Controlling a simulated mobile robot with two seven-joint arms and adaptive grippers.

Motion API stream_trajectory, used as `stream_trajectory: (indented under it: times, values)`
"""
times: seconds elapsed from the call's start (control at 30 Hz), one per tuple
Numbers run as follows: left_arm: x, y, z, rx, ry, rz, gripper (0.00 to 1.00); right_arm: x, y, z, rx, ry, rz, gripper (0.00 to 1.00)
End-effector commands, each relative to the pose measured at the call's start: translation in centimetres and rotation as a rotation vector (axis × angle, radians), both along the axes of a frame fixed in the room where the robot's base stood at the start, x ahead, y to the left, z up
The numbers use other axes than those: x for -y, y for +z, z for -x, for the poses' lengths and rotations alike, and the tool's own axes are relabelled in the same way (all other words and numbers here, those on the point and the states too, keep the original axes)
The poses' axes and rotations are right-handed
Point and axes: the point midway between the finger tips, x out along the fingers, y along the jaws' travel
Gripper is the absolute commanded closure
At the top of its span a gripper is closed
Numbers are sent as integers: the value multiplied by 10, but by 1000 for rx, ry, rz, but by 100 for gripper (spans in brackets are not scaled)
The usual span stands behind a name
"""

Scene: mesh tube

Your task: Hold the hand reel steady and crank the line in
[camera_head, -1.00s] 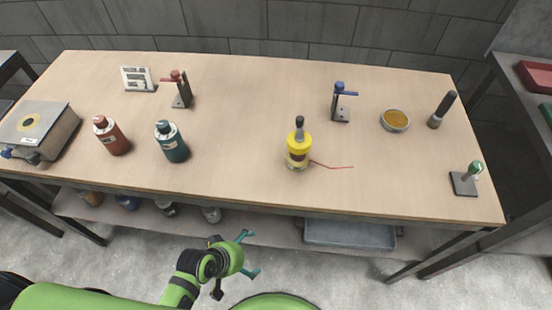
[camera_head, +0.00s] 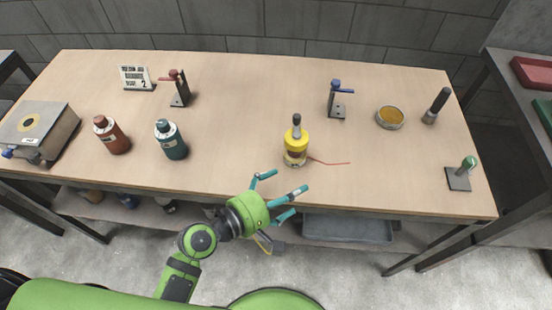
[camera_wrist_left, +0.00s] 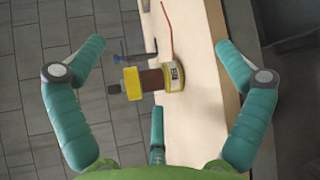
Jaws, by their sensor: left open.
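The hand reel (camera_head: 296,146) is yellow with a dark knob on top and stands upright near the front middle of the table. A thin red line (camera_head: 330,162) runs from its base to the right along the tabletop. In the left wrist view the reel (camera_wrist_left: 152,80) appears sideways, between my spread fingers and apart from them. My left gripper (camera_head: 281,195) is open and empty at the table's front edge, in front of the reel and slightly left of it. Its teal fingers also show in the left wrist view (camera_wrist_left: 157,105). My right gripper is not in view.
A red bottle (camera_head: 111,135) and a teal bottle (camera_head: 170,140) stand left of the reel. The tabletop around the reel is clear.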

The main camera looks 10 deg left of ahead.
Motion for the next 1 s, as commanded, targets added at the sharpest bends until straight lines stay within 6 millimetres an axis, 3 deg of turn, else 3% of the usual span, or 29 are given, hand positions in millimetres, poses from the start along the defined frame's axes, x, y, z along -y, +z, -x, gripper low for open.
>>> stream_trajectory:
  times: [0.2, 0.33, 0.5, 1.0]
  values:
    - [-13, 18, -50, -318, 300, 681, 0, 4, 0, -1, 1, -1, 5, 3]
    - [-26, 14, -66, -444, 412, 923, 0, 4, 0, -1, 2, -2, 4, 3]
    - [-28, 12, -78, -488, 450, 1008, 0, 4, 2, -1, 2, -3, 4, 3]
    - [0, 12, -131, -486, 448, 1002, 0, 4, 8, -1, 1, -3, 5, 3]
